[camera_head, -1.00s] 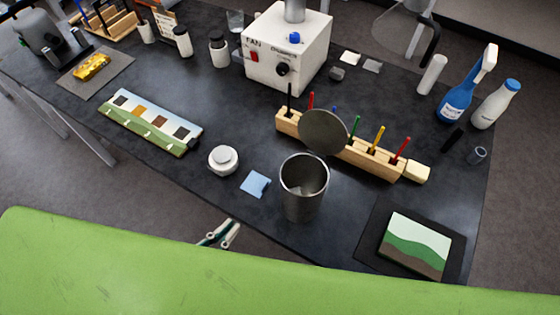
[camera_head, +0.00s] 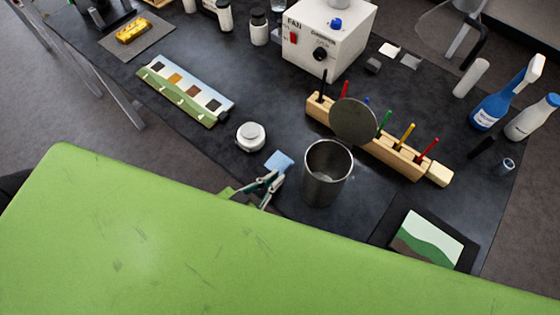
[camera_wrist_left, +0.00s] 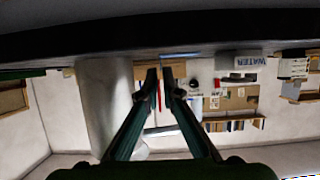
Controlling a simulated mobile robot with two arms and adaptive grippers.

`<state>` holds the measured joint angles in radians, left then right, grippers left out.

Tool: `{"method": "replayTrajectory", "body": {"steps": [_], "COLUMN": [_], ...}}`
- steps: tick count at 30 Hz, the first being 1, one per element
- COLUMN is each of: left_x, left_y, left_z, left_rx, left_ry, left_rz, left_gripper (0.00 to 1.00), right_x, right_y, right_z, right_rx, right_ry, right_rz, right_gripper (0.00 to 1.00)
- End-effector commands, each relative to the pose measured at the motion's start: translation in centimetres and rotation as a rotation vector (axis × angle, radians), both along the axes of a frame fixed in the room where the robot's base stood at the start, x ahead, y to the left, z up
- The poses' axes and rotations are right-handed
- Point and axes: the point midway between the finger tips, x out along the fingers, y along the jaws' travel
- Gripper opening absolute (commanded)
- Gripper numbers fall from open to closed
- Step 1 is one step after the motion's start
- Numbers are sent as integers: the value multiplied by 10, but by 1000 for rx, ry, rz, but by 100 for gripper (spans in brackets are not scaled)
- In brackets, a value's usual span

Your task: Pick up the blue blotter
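The blue blotter (camera_head: 280,161) is a small light-blue square lying on the dark bench, between the white round jar and the metal beaker. My left gripper (camera_head: 270,181) is at the bench's near edge, just in front of the blotter, its two fingertips close to the blotter's near side. The fingers are apart with nothing seen between them. In the left wrist view the gripper (camera_wrist_left: 160,76) also shows two separated fingers. A thin blue line beyond the tips there may be the blotter edge-on; I cannot tell. My right gripper is not in view.
The metal beaker (camera_head: 327,173) stands close right of the blotter, and the white jar (camera_head: 250,136) close left. Behind are a wooden rack (camera_head: 388,150) with coloured sticks and a grey disc (camera_head: 353,122). A landscape panel (camera_head: 428,238) lies at right.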

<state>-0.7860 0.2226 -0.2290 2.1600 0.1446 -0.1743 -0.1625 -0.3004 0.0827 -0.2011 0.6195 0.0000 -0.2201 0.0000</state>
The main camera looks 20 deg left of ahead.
Motion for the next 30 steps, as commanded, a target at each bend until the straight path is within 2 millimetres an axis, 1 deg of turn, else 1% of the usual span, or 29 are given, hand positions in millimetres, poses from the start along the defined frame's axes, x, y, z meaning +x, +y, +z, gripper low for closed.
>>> {"method": "replayTrajectory", "body": {"steps": [1,3,6,10,17,19,30], "left_x": [8,16,27,35,36,36,36], "left_y": [-2,-5,-8,-11,-12,-12,-12], "left_z": [2,-1,-8,-12,-14,-14,-13], "left_rx": [-1,-1,-1,0,0,0,0], "left_ry": [-3,-2,-2,-1,0,0,0], "left_rz": [0,1,1,1,0,0,1], "left_gripper": [6,6,6,6,6,0,0], "right_x": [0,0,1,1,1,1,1], "right_y": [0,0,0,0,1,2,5], "right_z": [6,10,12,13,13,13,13], "right_rx": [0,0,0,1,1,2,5], "right_ry": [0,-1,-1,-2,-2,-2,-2], "right_rz": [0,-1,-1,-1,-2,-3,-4], "right_gripper": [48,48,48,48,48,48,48]}}
